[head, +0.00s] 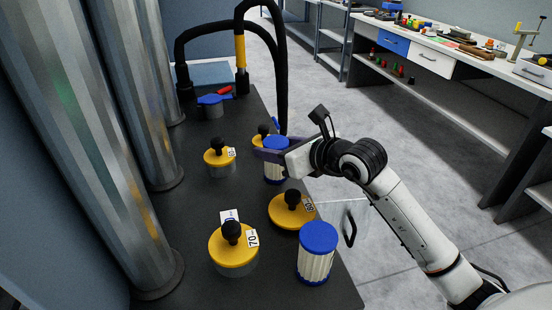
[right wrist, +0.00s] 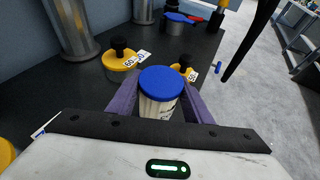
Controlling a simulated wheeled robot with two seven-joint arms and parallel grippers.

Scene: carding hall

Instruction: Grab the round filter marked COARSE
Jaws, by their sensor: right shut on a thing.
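A round white pleated filter with a blue cap (head: 275,171) stands near the right edge of the dark bench. It also shows in the right wrist view (right wrist: 160,82). My right gripper (head: 270,153) is shut on it, with a purple finger on either side. Dark marking shows low on its side in the wrist view, but I cannot read it. A second blue-capped white filter (head: 316,262) stands at the bench's near right corner, clear of the gripper; no marking is readable on it. My left gripper is not in view.
Several yellow-topped weights with black knobs stand close by: one marked 70 (head: 233,250), a flat one (head: 291,211), one at mid-bench (head: 219,161). Tall metal ducts (head: 112,100) line the left. Black hoses (head: 281,80) arch over the far end.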

